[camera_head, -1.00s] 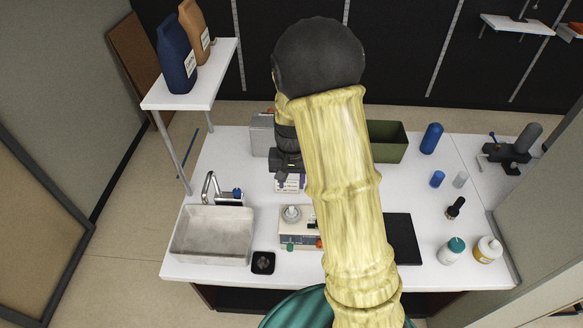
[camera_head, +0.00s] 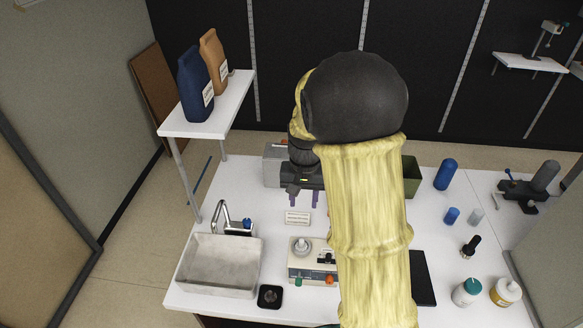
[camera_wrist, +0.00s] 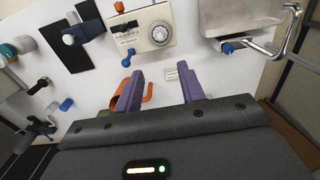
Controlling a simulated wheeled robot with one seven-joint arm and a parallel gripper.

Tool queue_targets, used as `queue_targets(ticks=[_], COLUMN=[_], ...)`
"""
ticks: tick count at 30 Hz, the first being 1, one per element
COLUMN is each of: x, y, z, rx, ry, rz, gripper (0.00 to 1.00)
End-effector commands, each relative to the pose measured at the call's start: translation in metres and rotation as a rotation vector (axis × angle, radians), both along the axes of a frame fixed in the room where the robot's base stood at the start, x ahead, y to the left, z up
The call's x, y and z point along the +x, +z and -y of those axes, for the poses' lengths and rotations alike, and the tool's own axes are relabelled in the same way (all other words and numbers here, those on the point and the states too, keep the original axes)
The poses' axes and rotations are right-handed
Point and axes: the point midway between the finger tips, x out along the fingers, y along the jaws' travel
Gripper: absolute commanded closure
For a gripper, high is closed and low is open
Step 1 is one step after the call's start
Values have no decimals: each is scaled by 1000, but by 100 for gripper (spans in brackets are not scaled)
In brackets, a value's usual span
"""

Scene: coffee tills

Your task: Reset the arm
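My gripper (camera_head: 304,197) hangs above the back middle of the white counter, behind the hot plate or scale-like machine. Its two purple fingers stand apart with nothing between them. They also show in the wrist view (camera_wrist: 161,92), spread over the bare counter and a small white label card (camera_wrist: 172,74). My yellow arm covers the middle right of the counter in the head view, hiding part of the green bin (camera_head: 411,178).
A sink (camera_head: 220,264) and tap (camera_head: 222,215) are at the left, below a shelf (camera_head: 208,115) with two bags. The small beige machine (camera_head: 303,272) stands mid-counter. Blue cylinders (camera_head: 446,174), bottles (camera_head: 466,292) and a black mat (camera_head: 423,280) are at the right.

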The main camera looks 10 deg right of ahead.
Motion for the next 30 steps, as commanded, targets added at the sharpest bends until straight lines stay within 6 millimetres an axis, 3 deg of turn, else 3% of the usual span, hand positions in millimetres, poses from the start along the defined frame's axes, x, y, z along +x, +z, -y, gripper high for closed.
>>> queue_targets(ticks=[8, 22, 30], x=[-12, -133, -144], y=[3, 14, 13], z=[1, 1, 0], rx=[5, -28, -37], ry=[21, 284, 314], rz=[18, 212, 231], gripper=[61, 61, 61])
